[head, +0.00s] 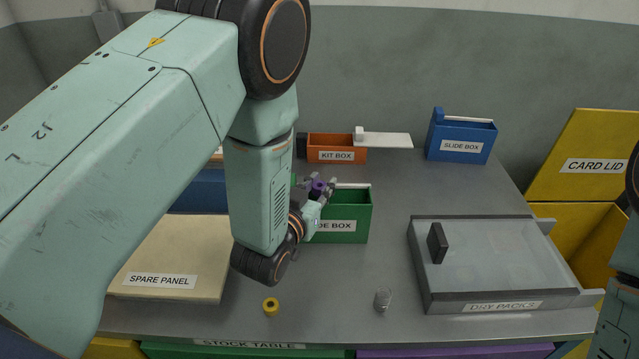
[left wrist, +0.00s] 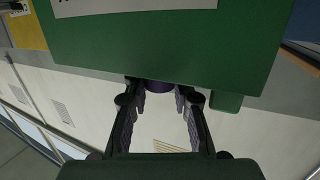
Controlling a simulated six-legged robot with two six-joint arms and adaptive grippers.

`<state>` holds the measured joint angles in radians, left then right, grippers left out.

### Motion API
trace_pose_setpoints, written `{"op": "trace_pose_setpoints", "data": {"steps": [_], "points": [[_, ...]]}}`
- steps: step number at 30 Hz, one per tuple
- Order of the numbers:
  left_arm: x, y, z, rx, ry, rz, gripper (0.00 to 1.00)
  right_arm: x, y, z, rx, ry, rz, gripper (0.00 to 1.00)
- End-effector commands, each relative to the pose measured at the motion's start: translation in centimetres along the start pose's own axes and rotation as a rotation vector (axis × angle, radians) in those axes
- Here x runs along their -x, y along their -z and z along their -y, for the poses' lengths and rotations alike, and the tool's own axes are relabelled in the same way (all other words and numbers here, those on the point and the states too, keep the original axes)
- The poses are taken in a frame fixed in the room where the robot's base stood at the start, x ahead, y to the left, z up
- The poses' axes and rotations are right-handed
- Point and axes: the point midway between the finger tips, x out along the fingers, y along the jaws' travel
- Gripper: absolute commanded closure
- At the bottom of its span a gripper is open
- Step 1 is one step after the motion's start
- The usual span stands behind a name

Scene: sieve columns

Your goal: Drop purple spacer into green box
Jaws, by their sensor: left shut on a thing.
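The purple spacer (head: 318,186) is between the fingertips of my left gripper (head: 324,187), at the upper left part of the green box (head: 350,209) in the head view. My gripper is shut on it. My left arm hides the box's left side and part of its label. In the left wrist view, the spacer (left wrist: 158,86) shows only in part between the fingertips (left wrist: 160,95), right at the edge of the green box's labelled wall (left wrist: 165,50). I cannot tell whether the spacer is over the opening. My right gripper is out of view.
A yellow ring (head: 271,306) and a small clear object (head: 383,299) lie in front of the green box. The dry packs tray (head: 480,301) is at right, the spare panel (head: 178,252) at left. The orange kit box (head: 322,147) and blue slide box (head: 460,133) stand behind.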

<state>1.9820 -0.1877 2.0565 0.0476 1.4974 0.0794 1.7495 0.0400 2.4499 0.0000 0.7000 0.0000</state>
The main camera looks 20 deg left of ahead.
Motion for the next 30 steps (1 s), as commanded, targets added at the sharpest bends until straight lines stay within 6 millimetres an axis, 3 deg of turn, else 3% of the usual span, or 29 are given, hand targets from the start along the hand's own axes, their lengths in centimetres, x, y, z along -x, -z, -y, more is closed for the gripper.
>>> {"op": "trace_pose_setpoints", "data": {"steps": [8, 9, 18, 30], "points": [[-0.15, -0.15, 0.06, 0.0, 0.0, -0.001, 0.89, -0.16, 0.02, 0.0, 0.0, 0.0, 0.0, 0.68], [-0.14, -0.15, 0.06, 0.0, 0.0, -0.001, 0.74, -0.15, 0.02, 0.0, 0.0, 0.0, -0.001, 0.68], [-0.12, -0.15, 0.05, 0.0, 0.0, 0.0, 0.49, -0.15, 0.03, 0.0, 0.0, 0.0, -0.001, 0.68], [0.57, -0.25, 0.05, -0.001, 0.0, 0.003, 0.49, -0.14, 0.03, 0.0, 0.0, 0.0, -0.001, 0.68]]}}
